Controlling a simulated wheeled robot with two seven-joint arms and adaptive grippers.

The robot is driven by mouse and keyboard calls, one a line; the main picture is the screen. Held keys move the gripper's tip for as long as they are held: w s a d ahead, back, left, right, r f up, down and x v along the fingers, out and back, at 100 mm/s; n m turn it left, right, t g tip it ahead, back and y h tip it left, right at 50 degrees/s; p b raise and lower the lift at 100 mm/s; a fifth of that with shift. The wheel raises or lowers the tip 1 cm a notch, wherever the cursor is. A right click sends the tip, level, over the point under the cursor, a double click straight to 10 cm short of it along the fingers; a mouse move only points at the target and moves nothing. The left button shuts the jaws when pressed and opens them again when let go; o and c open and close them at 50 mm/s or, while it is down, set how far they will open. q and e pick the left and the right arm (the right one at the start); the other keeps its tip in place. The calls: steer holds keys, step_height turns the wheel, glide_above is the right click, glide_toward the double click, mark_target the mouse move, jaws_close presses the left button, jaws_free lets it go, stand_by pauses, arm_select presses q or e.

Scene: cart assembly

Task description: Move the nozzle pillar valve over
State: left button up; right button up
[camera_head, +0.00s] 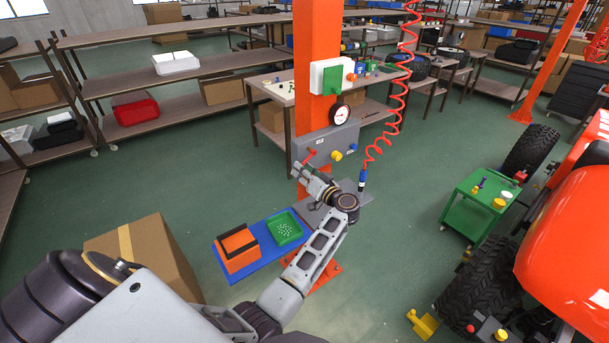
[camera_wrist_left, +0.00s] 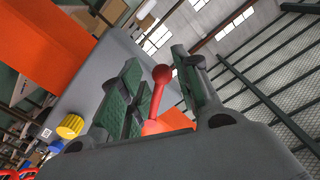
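The pillar valve shows as a red lever (camera_head: 311,154) on the left part of the grey box (camera_head: 340,142) fixed to the orange pillar (camera_head: 317,45). In the left wrist view the lever has a red ball end (camera_wrist_left: 162,74) and a thin red stem. My left gripper (camera_head: 303,168) is at the front of the box by the lever. In the left wrist view its green-padded fingers (camera_wrist_left: 157,82) are apart, with the lever between them and a gap visible on the right side. Contact on the left side cannot be told. My right gripper is not in view.
A gauge (camera_head: 339,114) sits above the box, and yellow and blue knobs (camera_head: 337,155) are beside the lever. A red coiled hose (camera_head: 399,85) hangs to the right. Below is a blue shelf with a green tray (camera_head: 284,240) and an orange bin (camera_head: 229,262).

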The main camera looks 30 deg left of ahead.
arm_select(q)
steer(key=shift+w+a, duration=0.1)
steer(key=shift+a, duration=0.15)
steer(key=shift+c, duration=0.2)
steer(key=shift+w+a+f, duration=0.1)
steer(key=shift+a, duration=0.05)
steer(key=c, duration=0.4)
steer(key=shift+w, duration=0.1)
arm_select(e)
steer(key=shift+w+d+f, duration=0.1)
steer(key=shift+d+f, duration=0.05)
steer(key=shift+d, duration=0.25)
arm_select(q)
steer(key=shift+w+d+f+b, duration=0.35)
steer(key=shift+w+d+f, duration=0.1)
steer(key=shift+w+f, duration=0.1)
steer(key=shift+c, duration=0.7)
steer(key=shift+f, duration=0.15)
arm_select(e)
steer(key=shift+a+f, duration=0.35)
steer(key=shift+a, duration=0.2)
